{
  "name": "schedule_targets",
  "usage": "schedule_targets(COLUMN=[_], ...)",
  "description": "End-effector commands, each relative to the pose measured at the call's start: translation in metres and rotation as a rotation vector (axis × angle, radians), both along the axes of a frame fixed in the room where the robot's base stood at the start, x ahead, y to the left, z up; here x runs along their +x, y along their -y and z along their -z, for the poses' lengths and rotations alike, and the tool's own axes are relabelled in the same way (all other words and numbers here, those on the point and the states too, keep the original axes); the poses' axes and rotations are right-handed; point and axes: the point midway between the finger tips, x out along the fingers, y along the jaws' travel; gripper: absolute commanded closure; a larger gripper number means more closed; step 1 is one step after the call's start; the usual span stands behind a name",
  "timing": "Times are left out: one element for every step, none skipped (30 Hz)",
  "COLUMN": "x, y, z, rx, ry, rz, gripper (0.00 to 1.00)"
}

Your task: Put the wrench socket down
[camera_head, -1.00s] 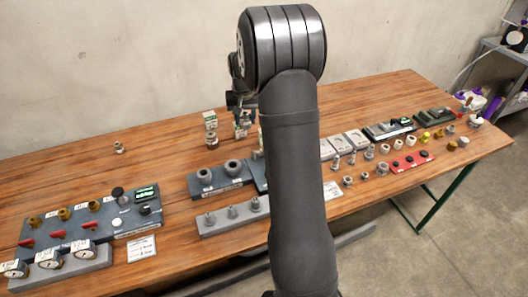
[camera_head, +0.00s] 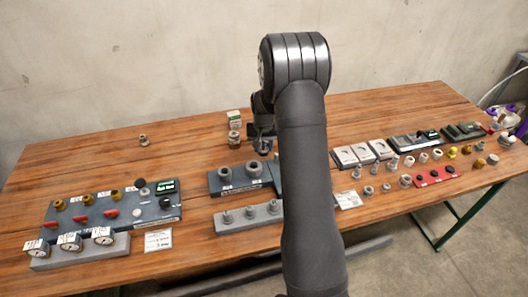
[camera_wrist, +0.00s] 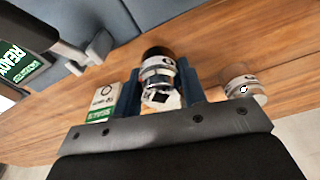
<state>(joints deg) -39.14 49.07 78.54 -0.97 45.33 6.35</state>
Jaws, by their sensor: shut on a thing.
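The wrench socket (camera_wrist: 157,72) is a short silver cylinder with a dark far end and a square hole in its near face. In the wrist view it sits between the two blue-grey fingers of my gripper (camera_wrist: 158,92), which are shut on it. In the head view my gripper (camera_head: 263,146) is low over the back of the table, just right of a metal fitting (camera_head: 234,138). The socket is hard to make out there. Whether it touches the wood I cannot tell.
A small green-and-white box (camera_head: 234,117) stands behind the fitting. A blue-grey block with two rings (camera_head: 239,178) lies in front of my gripper. A gauge panel (camera_head: 110,208) is at left; several small parts are at right. Wood at back left is mostly clear.

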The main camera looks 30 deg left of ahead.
Motion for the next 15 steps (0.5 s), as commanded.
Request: schedule_targets(x=[0.000, 0.000, -0.001, 0.000, 0.000, 0.000, 0.000, 0.000, 0.000, 0.000, 0.000, 0.000, 0.000, 0.000, 0.000], y=[0.000, 0.000, 0.000, 0.000, 0.000, 0.000, 0.000, 0.000, 0.000, 0.000, 0.000, 0.000, 0.000, 0.000, 0.000], z=[0.008, 0.013, 0.019, 0.023, 0.026, 0.028, 0.029, 0.029, 0.029, 0.028, 0.028, 0.028, 0.029, 0.029, 0.030], rx=[-0.001, -0.001, -0.002, -0.002, -0.001, 0.000, 0.000, 0.000, 0.001, 0.001, 0.001, 0.001, 0.001, 0.000, 0.000], ry=[-0.002, -0.002, -0.003, -0.003, -0.001, 0.000, 0.000, 0.000, 0.001, 0.001, 0.001, 0.001, 0.001, 0.000, 0.000], rz=[0.000, 0.000, 0.000, 0.000, 0.000, 0.000, 0.000, 0.000, 0.000, 0.000, 0.000, 0.000, 0.000, 0.000, 0.000], gripper=[0.90, 0.90, 0.90, 0.90, 0.90, 0.90, 0.90, 0.90, 0.90, 0.90, 0.90, 0.90, 0.90, 0.90, 0.90])
